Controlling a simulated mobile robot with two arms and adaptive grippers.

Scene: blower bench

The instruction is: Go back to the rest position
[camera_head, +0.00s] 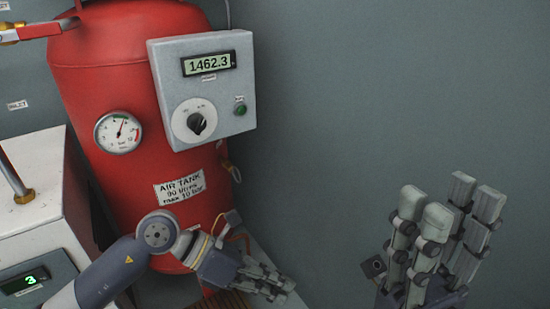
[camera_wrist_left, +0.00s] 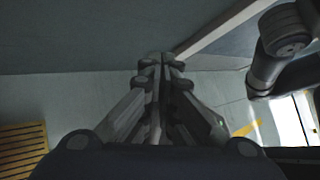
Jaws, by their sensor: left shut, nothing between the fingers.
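My left gripper (camera_head: 278,288) is low in the head view, in front of the lower part of the red air tank. Its grey fingers point down to the right and are closed, with nothing held. In the left wrist view (camera_wrist_left: 163,62) its fingers meet at the middle, with floor and wall beyond them. My right gripper (camera_head: 450,205) is at the lower right of the head view, fingers pointing up. A gap shows between its fingers and nothing is held.
The red air tank (camera_head: 105,80) carries a gauge (camera_head: 118,132) and a grey control box (camera_head: 240,95) reading 1462.3. A white unit (camera_head: 38,165) stands at the left. Bare wall fills the right. A yellow slatted piece (camera_wrist_left: 22,145) lies low in the left wrist view.

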